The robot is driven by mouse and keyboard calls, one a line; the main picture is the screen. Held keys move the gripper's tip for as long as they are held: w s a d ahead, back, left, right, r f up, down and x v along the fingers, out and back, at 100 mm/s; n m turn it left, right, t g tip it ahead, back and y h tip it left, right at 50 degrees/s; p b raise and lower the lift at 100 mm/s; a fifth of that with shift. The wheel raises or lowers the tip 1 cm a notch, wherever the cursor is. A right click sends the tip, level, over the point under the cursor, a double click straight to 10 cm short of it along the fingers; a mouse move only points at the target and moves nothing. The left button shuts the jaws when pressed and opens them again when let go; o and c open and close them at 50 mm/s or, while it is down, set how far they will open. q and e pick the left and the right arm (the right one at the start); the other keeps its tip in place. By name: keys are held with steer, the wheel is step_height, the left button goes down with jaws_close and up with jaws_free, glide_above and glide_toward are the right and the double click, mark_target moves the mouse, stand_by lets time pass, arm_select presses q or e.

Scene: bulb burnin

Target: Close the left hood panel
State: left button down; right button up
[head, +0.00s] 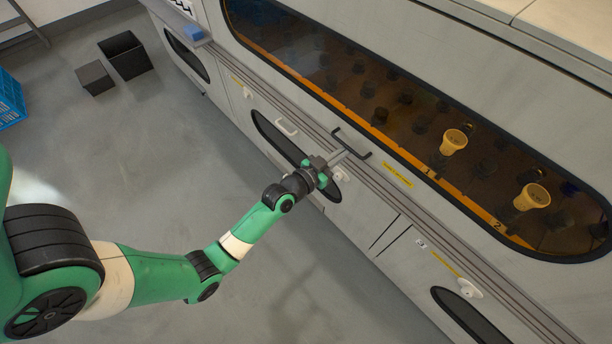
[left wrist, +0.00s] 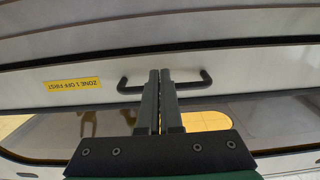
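The hood panel (head: 300,68) is a pale grey panel with a long dark tinted window. A black bar handle (head: 351,144) sits at its lower edge. My left gripper (head: 338,158) is at this handle. In the left wrist view, the two fingers of my left gripper (left wrist: 160,82) are together and cross the handle (left wrist: 191,86) near its middle. The bar runs out on both sides of them. Whether the fingers touch the bar is not clear. The panel looks lowered, but I cannot tell whether it is fully closed. My right gripper is not in view.
Yellow bulb-like pieces (head: 454,141) and dark sockets show behind the window. A yellow label (left wrist: 72,85) is beside the handle. Lower doors with a white handle (head: 286,128) lie below. Dark boxes (head: 125,54) and a blue crate (head: 10,100) stand on the otherwise open floor.

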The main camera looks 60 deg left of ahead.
arm_select(q)
steer(key=s+d+f+b, duration=0.1)
steer(key=s+d, duration=0.3)
steer(key=s, duration=0.8)
steer(key=shift+f, duration=0.65)
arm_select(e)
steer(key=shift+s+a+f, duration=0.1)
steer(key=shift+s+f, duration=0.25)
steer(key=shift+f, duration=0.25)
arm_select(q)
steer(key=shift+s+a, duration=0.1)
